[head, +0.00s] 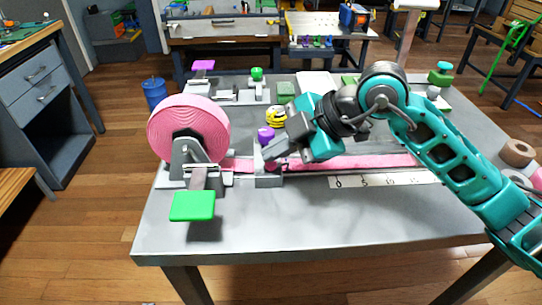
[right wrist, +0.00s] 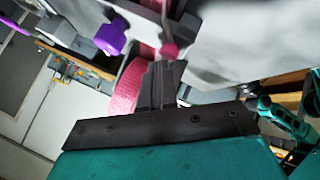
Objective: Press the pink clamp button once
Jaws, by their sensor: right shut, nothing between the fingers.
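The pink clamp button (right wrist: 169,50) shows in the right wrist view just beyond my shut fingertips. I cannot tell whether they touch it. In the head view it is mostly hidden by my right gripper (head: 274,152), which is shut and empty beside the grey clamp block (head: 268,181). The gripper also shows in the right wrist view (right wrist: 164,70). A purple knob (head: 266,134) sits on the clamp just behind the fingers. A pink strap (head: 375,161) runs through the clamp from a large pink roll (head: 188,128) on the left. My left gripper is not in view.
A green paddle (head: 192,206) sticks out at the front left of the grey table (head: 330,220). A yellow-and-black striped ball (head: 276,116) and a green knob (head: 257,74) stand behind the clamp. A ruler strip (head: 385,180) lies along the strap. The front table surface is clear.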

